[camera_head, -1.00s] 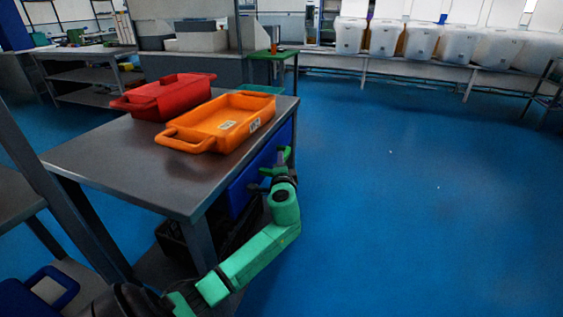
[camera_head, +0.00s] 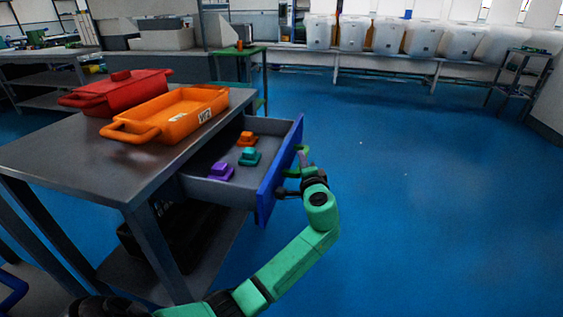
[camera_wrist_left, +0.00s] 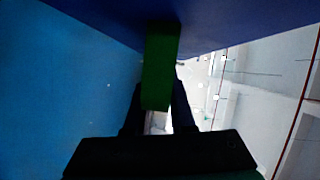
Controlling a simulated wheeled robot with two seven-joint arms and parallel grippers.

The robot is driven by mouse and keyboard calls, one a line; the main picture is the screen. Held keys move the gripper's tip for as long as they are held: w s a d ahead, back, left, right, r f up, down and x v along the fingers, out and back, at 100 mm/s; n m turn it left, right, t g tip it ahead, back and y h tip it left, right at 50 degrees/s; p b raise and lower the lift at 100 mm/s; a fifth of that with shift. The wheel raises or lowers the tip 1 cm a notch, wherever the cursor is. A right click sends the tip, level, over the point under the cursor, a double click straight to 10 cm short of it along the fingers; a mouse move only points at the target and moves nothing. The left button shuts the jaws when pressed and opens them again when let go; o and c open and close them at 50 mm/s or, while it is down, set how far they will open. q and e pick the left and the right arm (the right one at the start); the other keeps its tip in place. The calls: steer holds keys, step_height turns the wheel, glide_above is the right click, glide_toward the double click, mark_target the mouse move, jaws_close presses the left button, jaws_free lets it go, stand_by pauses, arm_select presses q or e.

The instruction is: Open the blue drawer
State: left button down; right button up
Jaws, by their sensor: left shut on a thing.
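The blue drawer (camera_head: 268,192) stands pulled out from under the dark metal table in the head view, and its grey inside shows. Its blue front also fills the top of the left wrist view (camera_wrist_left: 240,22). A green handle (camera_wrist_left: 161,65) sticks out from the front. My left gripper (camera_head: 300,168) is at the drawer's outer face. In the left wrist view its dark fingers (camera_wrist_left: 158,108) are closed around the green handle. A purple piece (camera_head: 221,171), a teal piece (camera_head: 249,157) and an orange piece (camera_head: 247,139) lie in the drawer. My right gripper is not in view.
An orange tray (camera_head: 166,116) and a red lidded container (camera_head: 115,92) stand on the table (camera_head: 75,155). A dark crate sits on the shelf below. Blue floor (camera_head: 430,220) to the right is clear. White bins (camera_head: 388,37) line the back.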

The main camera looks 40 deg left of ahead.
arm_select(q)
steer(key=shift+w+d+f+b, duration=0.15)
steer(key=shift+w+d, duration=0.1)
steer(key=shift+d, duration=0.55)
steer(key=shift+w+d+r+b, duration=0.15)
steer(key=shift+w+d, duration=0.15)
steer(key=shift+d, duration=0.5)
steer(key=shift+w+d+f+b, duration=0.15)
steer(key=shift+w+d, duration=0.1)
steer(key=shift+d, duration=0.55)
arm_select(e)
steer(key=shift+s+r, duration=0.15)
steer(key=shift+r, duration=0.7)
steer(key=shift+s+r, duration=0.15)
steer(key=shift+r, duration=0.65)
arm_select(q)
steer(key=c, duration=0.8)
jaws_free()
steer(key=shift+o, duration=0.2)
steer(key=p+v, duration=0.1)
steer(key=v, duration=1.3)
steer(key=shift+s+d+p, duration=0.15)
steer(key=shift+s+p, duration=0.1)
steer(key=shift+p, duration=0.1)
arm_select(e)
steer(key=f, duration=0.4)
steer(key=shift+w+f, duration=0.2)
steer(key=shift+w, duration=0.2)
